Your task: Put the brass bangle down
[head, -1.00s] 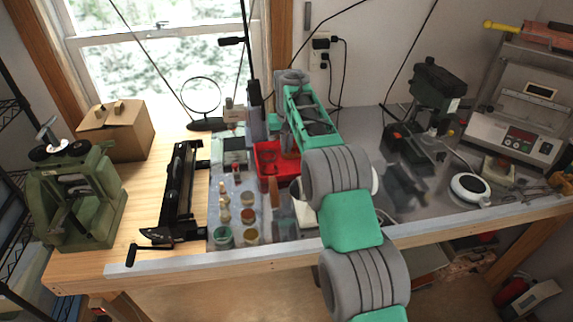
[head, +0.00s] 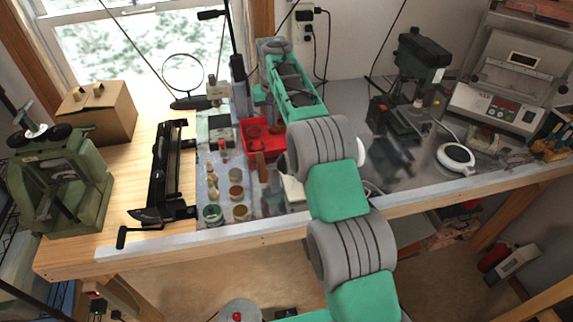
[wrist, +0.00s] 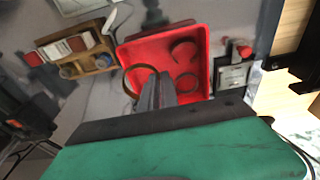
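The brass bangle (wrist: 127,82) is a thin brown-gold ring standing on edge at my gripper's fingertips in the wrist view. My gripper (wrist: 158,84) has its two grey fingers close together on the bangle's side. The fingers and bangle overlap the left part of a red tray (wrist: 201,38), and the height between them is hard to judge. Two more rings (wrist: 185,53) lie in the tray. In the head view the red tray (head: 245,155) sits on the bench, partly behind my arm, and the bangle cannot be made out clearly.
A wooden holder (wrist: 103,61) with small items stands left of the tray in the wrist view. Several jars (head: 236,190) stand in front of the tray. A black bench tool (head: 168,170) lies left, and a drill press (head: 415,70) stands right.

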